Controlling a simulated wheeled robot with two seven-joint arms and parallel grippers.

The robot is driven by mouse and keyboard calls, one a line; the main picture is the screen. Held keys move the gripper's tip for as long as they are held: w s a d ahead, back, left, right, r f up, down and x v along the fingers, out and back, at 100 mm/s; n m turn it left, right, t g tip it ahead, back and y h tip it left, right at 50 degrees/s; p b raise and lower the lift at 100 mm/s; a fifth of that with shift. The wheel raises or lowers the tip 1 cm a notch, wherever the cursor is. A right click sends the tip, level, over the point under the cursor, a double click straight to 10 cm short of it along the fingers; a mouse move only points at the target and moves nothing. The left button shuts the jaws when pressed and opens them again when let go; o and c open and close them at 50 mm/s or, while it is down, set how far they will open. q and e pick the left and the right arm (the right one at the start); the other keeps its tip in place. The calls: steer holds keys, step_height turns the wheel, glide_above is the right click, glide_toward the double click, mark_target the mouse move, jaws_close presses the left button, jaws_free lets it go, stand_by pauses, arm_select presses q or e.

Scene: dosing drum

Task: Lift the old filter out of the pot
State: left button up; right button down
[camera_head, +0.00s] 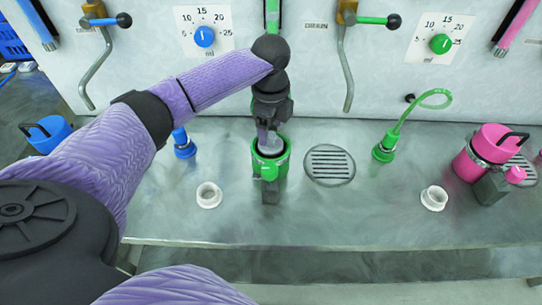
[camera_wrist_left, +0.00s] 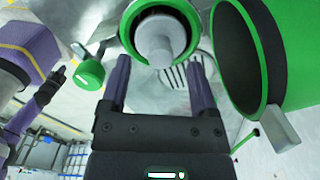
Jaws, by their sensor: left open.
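The green pot (camera_head: 283,166) stands open on the steel counter, below my left gripper (camera_head: 268,146). In the left wrist view, its green rim (camera_wrist_left: 190,52) surrounds the pale grey old filter (camera_wrist_left: 160,40), which sits inside the pot with its narrow stem towards me. My left gripper (camera_wrist_left: 158,62) is open and empty. Its two fingers are on either side of the stem in that view; I cannot tell whether they touch it. A large green ring with a black inside (camera_wrist_left: 228,62) is close on the right.
White ring-shaped parts stand left (camera_head: 209,195) and right (camera_head: 434,199) on the counter. A drain grate (camera_head: 329,165) is right of the pot. A green hose fitting (camera_head: 384,150), a pink pot (camera_head: 470,163) and a blue pot (camera_head: 47,136) stand farther off. The panel with dials is behind.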

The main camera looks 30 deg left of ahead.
mark_target(271, 134)
arm_select(q)
step_height(271, 134, down, 3)
jaws_close()
stand_by(0.3)
